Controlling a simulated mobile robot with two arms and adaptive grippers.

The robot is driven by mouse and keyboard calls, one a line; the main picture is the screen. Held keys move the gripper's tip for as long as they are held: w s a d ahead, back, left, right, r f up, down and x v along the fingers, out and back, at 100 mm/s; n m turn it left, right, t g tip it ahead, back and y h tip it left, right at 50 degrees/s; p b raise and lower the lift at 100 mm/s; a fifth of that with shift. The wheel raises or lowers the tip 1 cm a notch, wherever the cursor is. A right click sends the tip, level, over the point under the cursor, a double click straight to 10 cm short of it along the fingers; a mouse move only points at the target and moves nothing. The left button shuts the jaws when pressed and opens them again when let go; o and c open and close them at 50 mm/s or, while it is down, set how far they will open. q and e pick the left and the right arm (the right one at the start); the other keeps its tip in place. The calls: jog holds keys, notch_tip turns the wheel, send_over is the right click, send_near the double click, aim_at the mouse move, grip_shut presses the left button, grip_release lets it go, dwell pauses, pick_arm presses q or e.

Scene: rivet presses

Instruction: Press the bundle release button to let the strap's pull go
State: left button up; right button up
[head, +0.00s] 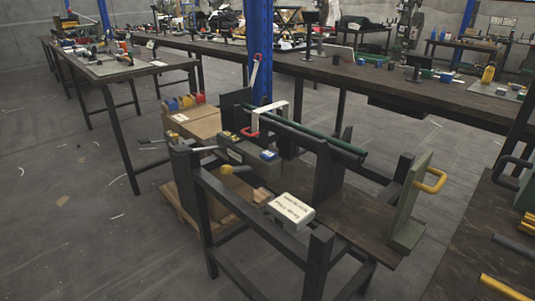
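A low dark bench in the middle of the head view holds a long dark green bar or bundle (325,137). A white band (272,118), which may be the strap, stands around or beside it near its left end. A red curved handle (250,134) is below the band. A grey-green box (238,150) in front bears a small blue piece (268,155), which may be the release button; its state is too small to tell. Neither of my grippers shows.
Cardboard boxes (193,124) are behind left. Floor at left is mostly clear.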

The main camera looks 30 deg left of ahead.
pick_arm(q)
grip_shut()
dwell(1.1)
